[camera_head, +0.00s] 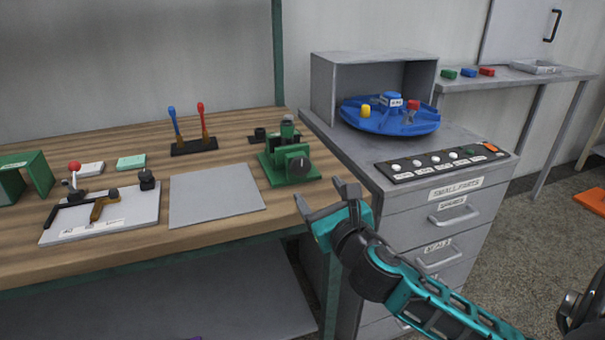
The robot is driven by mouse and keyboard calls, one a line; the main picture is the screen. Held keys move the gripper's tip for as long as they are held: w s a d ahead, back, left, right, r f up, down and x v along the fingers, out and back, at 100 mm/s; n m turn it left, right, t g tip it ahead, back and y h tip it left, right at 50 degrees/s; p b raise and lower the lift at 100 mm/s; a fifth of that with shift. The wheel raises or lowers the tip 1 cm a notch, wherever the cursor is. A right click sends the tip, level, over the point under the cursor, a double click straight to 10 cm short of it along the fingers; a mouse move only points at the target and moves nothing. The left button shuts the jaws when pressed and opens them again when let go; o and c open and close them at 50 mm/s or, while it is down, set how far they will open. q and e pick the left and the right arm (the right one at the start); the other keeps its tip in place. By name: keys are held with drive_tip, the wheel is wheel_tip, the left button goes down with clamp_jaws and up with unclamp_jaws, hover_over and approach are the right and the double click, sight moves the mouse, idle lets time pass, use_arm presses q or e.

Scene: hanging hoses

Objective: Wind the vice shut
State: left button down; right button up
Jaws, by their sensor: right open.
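The green vice (286,167) stands on the wooden bench near its right end. My right gripper (325,200) is open and empty, in front of and below the vice, near the bench's front right corner. Its two fingers point up and left toward the vice, apart from it. My left gripper is not in view.
A grey plate (216,193) lies left of the vice. A white board with tools (104,214) lies further left. A grey drawer cabinet (440,200) with a blue turntable (390,122) and button panel stands right of the bench.

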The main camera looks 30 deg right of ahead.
sight(302, 169)
drive_tip(key=b+x, duration=0.1)
drive_tip(key=x, duration=0.7)
drive_tip(key=shift+a, duration=0.1)
drive_tip(key=shift+w, duration=0.55)
drive_tip(key=shift+c, duration=0.2)
drive_tip(key=c, duration=1)
